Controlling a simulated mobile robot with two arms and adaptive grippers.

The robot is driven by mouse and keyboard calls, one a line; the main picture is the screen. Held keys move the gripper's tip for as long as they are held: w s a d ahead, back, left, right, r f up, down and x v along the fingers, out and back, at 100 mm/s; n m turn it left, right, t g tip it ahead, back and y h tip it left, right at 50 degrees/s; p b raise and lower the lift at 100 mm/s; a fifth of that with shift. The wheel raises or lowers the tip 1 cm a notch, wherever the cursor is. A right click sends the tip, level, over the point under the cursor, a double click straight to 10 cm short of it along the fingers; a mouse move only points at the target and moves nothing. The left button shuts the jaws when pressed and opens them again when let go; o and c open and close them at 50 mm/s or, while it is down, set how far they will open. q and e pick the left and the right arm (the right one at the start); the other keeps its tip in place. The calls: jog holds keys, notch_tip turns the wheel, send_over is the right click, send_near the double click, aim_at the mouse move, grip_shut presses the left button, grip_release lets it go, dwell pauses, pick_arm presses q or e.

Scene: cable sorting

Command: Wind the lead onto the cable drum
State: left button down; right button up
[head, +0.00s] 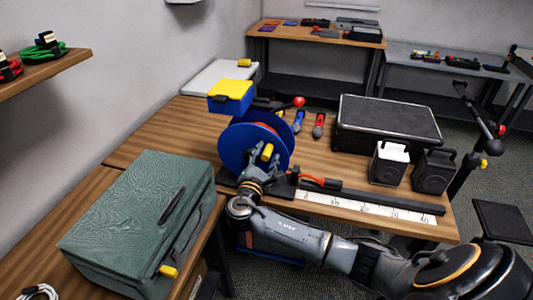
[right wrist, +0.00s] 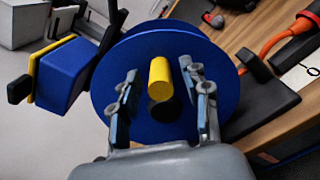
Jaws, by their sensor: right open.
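The blue cable drum (head: 235,146) stands on the wooden bench, its flange facing me in the right wrist view (right wrist: 140,62). A yellow crank knob (head: 267,152) sticks out from it and also shows in the right wrist view (right wrist: 159,80). My right gripper (head: 264,162) is at the drum's face. In the right wrist view its open fingers (right wrist: 163,88) stand on either side of the knob, with visible gaps. The orange-red lead (head: 318,181) runs from the drum's right side towards a ruled strip (head: 365,207). My left gripper is not in view.
A blue box with a yellow top (head: 230,96) sits at the drum's upper left. A green case (head: 140,220) stands at the left front. A black case (head: 385,122), two small speaker-like boxes (head: 388,163) and red- and blue-handled tools (head: 319,125) lie to the right and behind.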

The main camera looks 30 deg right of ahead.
jog(key=shift+w+d, duration=0.1)
jog(key=shift+d, duration=0.05)
jog(key=shift+c, duration=0.2)
grip_shut()
jog(key=shift+f, duration=0.15)
jog(key=shift+s+d+f+m+b, duration=0.25)
jog(key=shift+f+m+b, duration=0.25)
jog(key=shift+m+b, duration=0.3)
jog(key=shift+s+d+f+m+b, duration=0.2)
jog(key=shift+f+m+b, duration=0.5)
jog(key=shift+m+b, duration=0.55)
jog(key=shift+s+d+f+m+b, duration=0.15)
jog(key=shift+f+m+b, duration=0.75)
jog(key=shift+b, duration=0.6)
jog(key=shift+s+d+f+m+b, duration=0.15)
jog(key=shift+f+m+b, duration=0.4)
jog(key=shift+m+b, duration=0.75)
jog(key=shift+a, duration=0.15)
